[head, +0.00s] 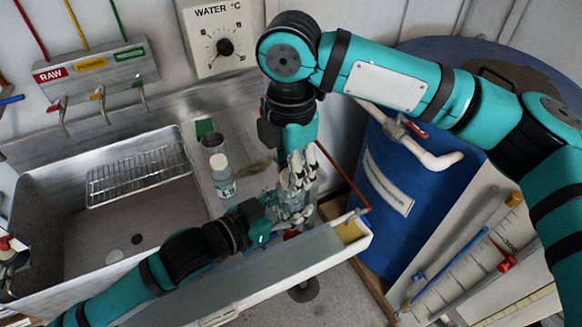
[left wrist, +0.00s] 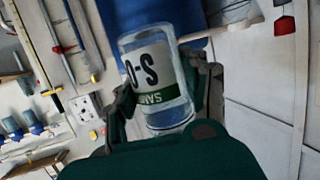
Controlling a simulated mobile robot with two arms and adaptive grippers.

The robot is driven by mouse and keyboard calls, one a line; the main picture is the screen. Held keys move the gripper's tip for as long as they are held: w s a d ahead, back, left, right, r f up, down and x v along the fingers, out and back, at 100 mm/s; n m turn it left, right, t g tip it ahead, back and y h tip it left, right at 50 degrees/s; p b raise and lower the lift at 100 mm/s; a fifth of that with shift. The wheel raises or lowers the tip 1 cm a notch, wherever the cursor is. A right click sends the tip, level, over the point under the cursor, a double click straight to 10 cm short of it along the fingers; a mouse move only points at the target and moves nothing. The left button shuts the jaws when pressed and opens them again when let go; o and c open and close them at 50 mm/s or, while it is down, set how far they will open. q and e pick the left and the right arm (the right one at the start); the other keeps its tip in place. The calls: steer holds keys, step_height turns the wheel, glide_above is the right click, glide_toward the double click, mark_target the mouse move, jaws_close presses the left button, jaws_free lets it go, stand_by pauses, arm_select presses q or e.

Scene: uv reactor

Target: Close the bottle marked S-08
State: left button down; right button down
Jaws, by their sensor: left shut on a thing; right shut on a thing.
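The clear bottle (left wrist: 158,75) with a white label and green band fills the middle of the left wrist view. Its label shows "S-0" upside down; the last digit is hidden. My left gripper (left wrist: 165,105) is shut around the bottle's body. In the head view, my left gripper (head: 276,207) holds the bottle (head: 291,213) above the white ledge. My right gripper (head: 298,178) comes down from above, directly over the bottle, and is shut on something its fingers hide. The bottle's neck and any cap on it are hidden in both views.
The sink (head: 75,235) holds a wire rack (head: 137,174). A blue drum (head: 390,170) stands at right behind my right arm.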

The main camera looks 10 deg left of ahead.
steer(key=m, duration=0.6)
steer(key=shift+d+m, duration=0.1)
steer(key=shift+m, duration=0.3)
steer(key=m, duration=0.6)
steer(key=shift+s+f, duration=0.1)
steer(key=m, duration=1.3)
steer(key=c, duration=0.9)
jaws_free()
steer(key=shift+o, duration=0.2)
steer(key=shift+r, duration=2.3)
